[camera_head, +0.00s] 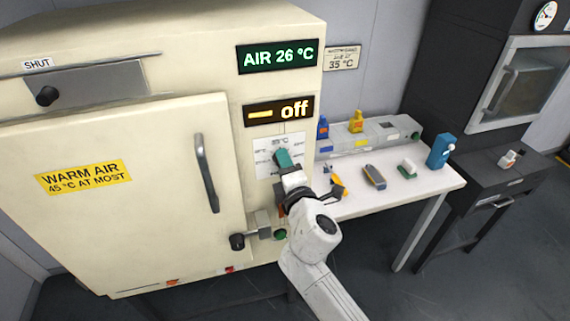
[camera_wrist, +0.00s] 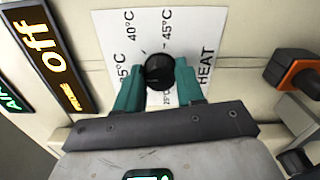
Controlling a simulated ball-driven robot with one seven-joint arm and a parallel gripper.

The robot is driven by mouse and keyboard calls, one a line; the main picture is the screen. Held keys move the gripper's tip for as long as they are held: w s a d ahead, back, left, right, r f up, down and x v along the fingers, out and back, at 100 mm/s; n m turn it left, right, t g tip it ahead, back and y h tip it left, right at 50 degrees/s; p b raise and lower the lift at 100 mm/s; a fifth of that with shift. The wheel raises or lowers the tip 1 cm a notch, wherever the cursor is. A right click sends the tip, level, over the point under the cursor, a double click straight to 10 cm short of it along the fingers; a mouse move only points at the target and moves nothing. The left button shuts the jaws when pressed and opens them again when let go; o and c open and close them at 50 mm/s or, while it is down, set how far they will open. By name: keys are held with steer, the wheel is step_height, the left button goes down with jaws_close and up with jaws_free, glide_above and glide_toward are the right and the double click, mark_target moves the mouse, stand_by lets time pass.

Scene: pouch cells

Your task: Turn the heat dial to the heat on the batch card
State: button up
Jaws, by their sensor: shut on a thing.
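The heat dial is a black knob (camera_wrist: 159,71) on a white scale plate (camera_wrist: 112,28) marked HEAT, with temperature marks around it. In the head view the plate (camera_head: 299,141) is on the cream cabinet's front, with 35 °C at its top. My gripper (camera_head: 284,160) has teal fingers, which stand on either side of the knob in the wrist view (camera_wrist: 159,84) and are shut on it. The knob's pointer cannot be made out. A card (camera_head: 341,57) on the wall reads 35 °C; its small upper line is blurred.
The cabinet displays read AIR 26 °C (camera_head: 277,56) and off (camera_head: 279,109). The door handle (camera_head: 207,173) is left of the dial. An orange-and-black fitting (camera_wrist: 297,75) sits near the plate. A white bench (camera_head: 430,178) with bottles and small tools stands at right.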

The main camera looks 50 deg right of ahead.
steer(key=shift+f, duration=0.1)
steer(key=o, duration=1)
steer(key=shift+o, duration=0.2)
steer(key=b+v, duration=0.3)
steer(key=v, duration=0.8)
steer(key=shift+w, duration=0.15)
